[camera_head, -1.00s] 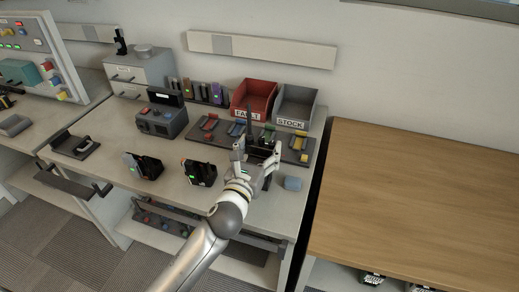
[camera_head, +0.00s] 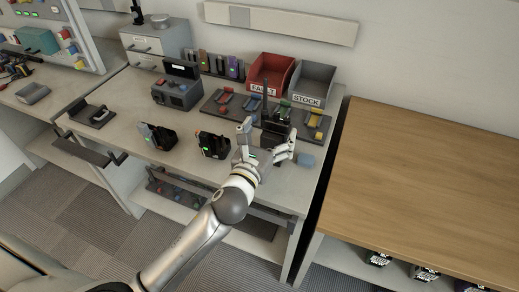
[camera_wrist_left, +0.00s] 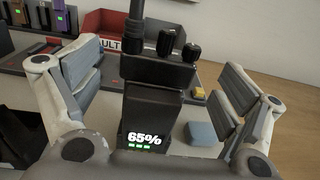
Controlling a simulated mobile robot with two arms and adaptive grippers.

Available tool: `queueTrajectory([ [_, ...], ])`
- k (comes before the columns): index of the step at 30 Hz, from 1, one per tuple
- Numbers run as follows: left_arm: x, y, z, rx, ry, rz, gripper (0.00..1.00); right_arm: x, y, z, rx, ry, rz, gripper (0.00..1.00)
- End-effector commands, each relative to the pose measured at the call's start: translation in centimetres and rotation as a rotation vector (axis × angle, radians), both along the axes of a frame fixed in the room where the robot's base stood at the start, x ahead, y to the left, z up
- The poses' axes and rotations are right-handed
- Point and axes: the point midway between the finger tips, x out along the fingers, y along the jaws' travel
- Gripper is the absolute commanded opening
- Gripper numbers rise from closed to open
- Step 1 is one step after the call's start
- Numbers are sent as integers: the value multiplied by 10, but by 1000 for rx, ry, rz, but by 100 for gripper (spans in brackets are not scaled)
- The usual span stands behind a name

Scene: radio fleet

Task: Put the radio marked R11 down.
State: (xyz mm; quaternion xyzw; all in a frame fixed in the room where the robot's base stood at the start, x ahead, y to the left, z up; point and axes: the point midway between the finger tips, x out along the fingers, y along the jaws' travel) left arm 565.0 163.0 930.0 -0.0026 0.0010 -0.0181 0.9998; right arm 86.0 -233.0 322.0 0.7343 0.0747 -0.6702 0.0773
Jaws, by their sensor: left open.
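A black radio (camera_head: 272,134) with a tall antenna stands upright between the fingers of my left gripper (camera_head: 265,142), near the right end of the grey workbench (camera_head: 185,185). In the left wrist view the radio (camera_wrist_left: 152,105) shows its knobs and a small screen reading 65%. No R11 mark is readable. The left gripper (camera_wrist_left: 160,78) is open, with finger pads on both sides of the radio and a visible gap on the right. I cannot tell whether the radio's base touches the bench, as the hand hides it. My right gripper is not in view.
A blue-grey block (camera_head: 306,161) sits close to the right of the gripper. A bare wooden table (camera_head: 430,180) stands right.

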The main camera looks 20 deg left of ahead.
Motion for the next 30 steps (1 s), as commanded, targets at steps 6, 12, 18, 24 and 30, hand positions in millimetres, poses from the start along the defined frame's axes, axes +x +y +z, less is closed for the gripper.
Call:
queueTrajectory([
  [6,-44,1,-3,1,3,-1,93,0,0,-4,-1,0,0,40],
  [12,-72,2,-1,1,1,0,93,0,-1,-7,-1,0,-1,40],
  [18,-84,3,0,0,1,0,93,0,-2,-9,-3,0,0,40],
  [24,-86,3,0,0,-1,0,93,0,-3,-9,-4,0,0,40],
  [30,-86,3,0,-1,0,0,93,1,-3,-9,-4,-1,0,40],
])
